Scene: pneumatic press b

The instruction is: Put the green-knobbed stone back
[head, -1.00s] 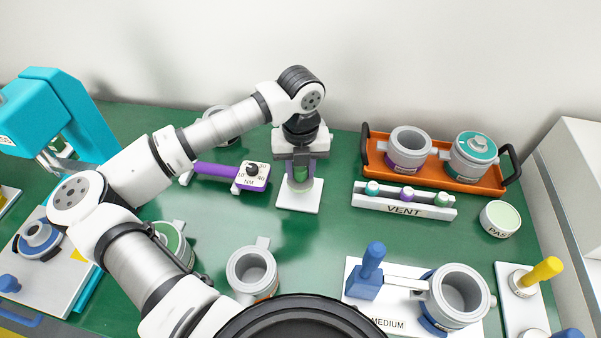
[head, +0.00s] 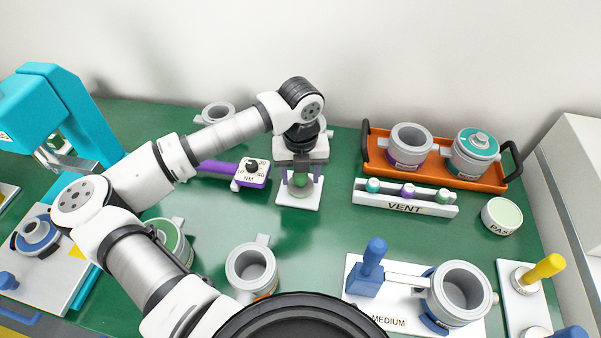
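The green-knobbed stone (head: 301,181) is on a small white plate (head: 290,203) in the middle of the bench, below my gripper. Its green knob shows, and a pale grey body shows under it. My gripper (head: 301,178) points down over the stone. The gripper body hides the rear of the plate.
A purple-handled tool (head: 252,173) lies just left of the plate. A grey pot (head: 251,268) stands in front. The green bench between them is clear.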

